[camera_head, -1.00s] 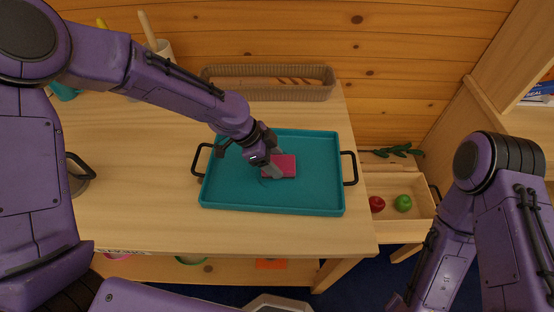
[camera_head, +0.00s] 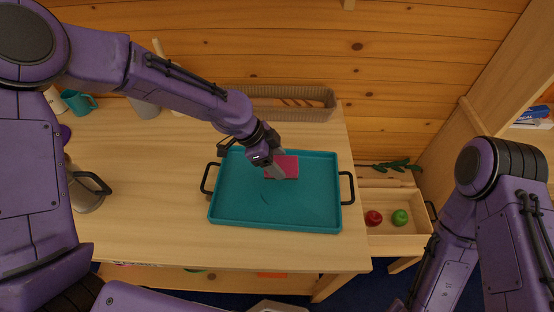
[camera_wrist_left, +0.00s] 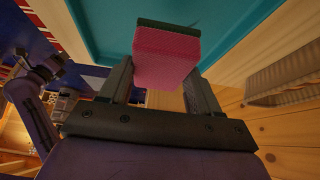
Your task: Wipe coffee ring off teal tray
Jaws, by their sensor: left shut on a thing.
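The teal tray (camera_head: 310,210) lies on the wooden table, with a black handle at each side. My left gripper (camera_head: 275,170) is shut on a pink sponge (camera_head: 285,165) over the back part of the tray. In the left wrist view the sponge (camera_wrist_left: 165,58) sits between the fingers, with a dark green layer on its far face. I cannot tell whether it touches the tray. A faint dark arc (camera_head: 266,198), perhaps part of the coffee ring, shows on the tray in front of the sponge. My right arm is at the right; its gripper is out of view.
A long woven basket (camera_head: 280,105) stands behind the tray against the log wall. A metal pot (camera_head: 84,190) and a teal mug (camera_head: 77,102) are at the left. A wooden crate (camera_head: 395,240) right of the table holds a red and a green apple.

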